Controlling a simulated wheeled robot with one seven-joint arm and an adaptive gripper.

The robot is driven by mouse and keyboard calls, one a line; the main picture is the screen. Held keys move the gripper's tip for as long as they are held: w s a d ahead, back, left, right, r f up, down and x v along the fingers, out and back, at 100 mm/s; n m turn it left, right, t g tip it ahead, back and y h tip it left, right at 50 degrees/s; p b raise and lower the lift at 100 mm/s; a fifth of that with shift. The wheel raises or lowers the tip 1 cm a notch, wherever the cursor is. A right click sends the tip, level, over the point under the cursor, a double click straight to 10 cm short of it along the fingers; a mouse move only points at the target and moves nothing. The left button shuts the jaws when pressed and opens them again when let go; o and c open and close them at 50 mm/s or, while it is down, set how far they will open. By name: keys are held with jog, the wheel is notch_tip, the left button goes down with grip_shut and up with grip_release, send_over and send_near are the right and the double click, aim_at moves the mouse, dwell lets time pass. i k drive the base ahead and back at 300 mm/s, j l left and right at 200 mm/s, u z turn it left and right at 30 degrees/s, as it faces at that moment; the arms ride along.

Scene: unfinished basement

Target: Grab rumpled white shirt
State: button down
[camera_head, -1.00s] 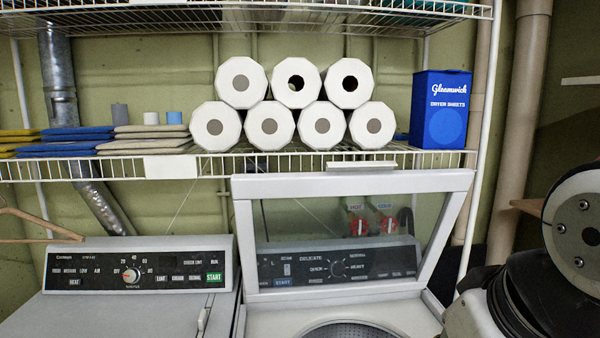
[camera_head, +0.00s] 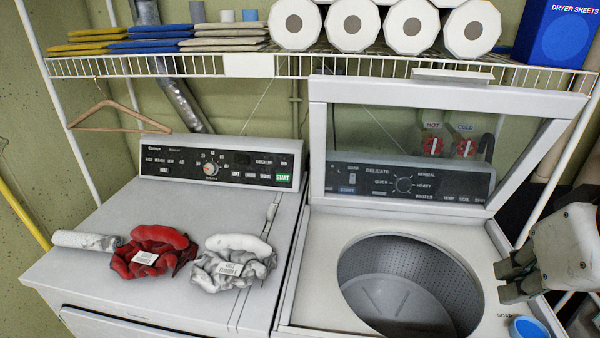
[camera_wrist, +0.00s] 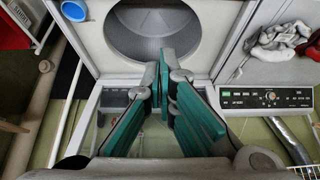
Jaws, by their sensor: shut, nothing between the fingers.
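The rumpled white shirt (camera_head: 235,264), a crumpled white and grey bundle with a small tag, lies on top of the dryer, right of a rumpled red cloth (camera_head: 150,254). The white shirt also shows at the upper right of the wrist view (camera_wrist: 272,42). My gripper (camera_head: 508,280) is at the right of the head view, over the right side of the open washer and well apart from the shirt. In the wrist view my gripper's fingers (camera_wrist: 164,72) are together and empty, with the washer opening beyond them.
A rolled whitish item (camera_head: 86,240) lies at the dryer's left edge. The washer lid (camera_head: 318,150) stands raised beside the dryer. A wire shelf (camera_head: 200,66) with folded cloths and paper rolls hangs above. A blue cap (camera_head: 528,327) sits near my gripper. The dryer's front top is clear.

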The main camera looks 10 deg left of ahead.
aim_at(230, 260)
jog(key=j+z, duration=0.15)
jog(key=j, duration=0.6)
jog(key=k+j+z, duration=0.1)
jog(key=j, duration=0.65)
jog(key=k+j+z, duration=0.15)
jog(key=j, duration=0.6)
jog(key=i, duration=0.05)
